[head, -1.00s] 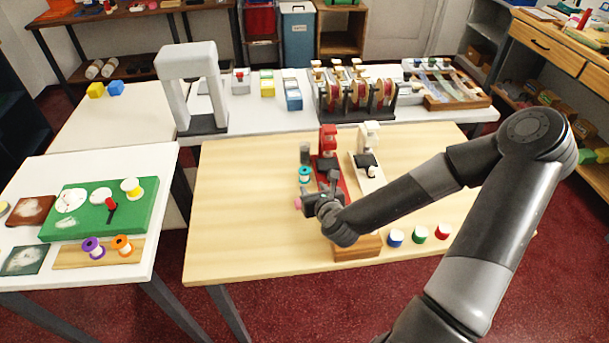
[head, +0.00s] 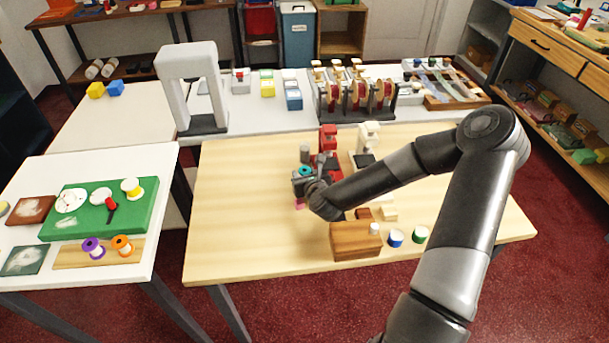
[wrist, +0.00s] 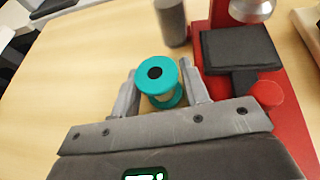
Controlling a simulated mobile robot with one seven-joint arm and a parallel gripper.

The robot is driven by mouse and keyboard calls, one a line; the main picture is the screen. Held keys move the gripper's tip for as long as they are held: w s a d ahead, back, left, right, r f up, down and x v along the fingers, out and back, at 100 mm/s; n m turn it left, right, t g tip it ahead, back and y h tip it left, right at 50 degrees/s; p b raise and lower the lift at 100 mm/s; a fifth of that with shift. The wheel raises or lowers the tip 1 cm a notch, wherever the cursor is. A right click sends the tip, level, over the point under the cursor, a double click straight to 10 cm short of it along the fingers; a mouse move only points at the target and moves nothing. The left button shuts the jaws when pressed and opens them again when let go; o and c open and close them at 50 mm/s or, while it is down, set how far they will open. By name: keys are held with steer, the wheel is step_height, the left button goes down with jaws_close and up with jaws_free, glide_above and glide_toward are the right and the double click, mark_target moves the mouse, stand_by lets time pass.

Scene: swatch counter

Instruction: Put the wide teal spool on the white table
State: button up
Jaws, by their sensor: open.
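The teal spool (wrist: 159,78) stands upright on the wooden table in the wrist view, with a dark hole in its top flange. My gripper (wrist: 162,93) is open, with one finger on each side of the spool; I cannot tell whether either finger touches it. In the head view the spool (head: 305,171) shows only in part, behind my gripper (head: 302,178). The white table (head: 150,200) stands at the left, apart from the wooden table.
A red press (wrist: 245,75) stands close to the right of the spool, and a grey cylinder (wrist: 171,22) stands behind it. A wooden block (head: 355,241) sits near the front edge. The white table bears a green board (head: 75,222) and several spools. The wooden table's left part is clear.

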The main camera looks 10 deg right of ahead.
mark_target(307, 170)
steer(key=c, duration=0.7)
steer(key=shift+r, duration=0.45)
steer(key=r, duration=0.3)
steer(key=shift+s+d+r, duration=0.15)
steer(key=shift+d+r, duration=0.2)
steer(key=shift+d, duration=0.05)
steer(key=s+d+r, duration=0.5)
steer(key=d+r, duration=0.1)
steer(key=d, duration=0.4)
steer(key=shift+m+h, duration=0.7)
steer(key=shift+h, duration=0.2)
steer(key=s+a+f, duration=0.2)
steer(key=a, duration=0.1)
steer(key=s+a, duration=0.1)
steer(key=a, duration=0.1)
steer(key=shift+a+f, duration=0.2)
steer(key=shift+f, duration=0.2)
steer(key=shift+s+a+f, duration=0.2)
steer(key=shift+s+f, duration=0.1)
steer(key=shift+s, duration=0.2)
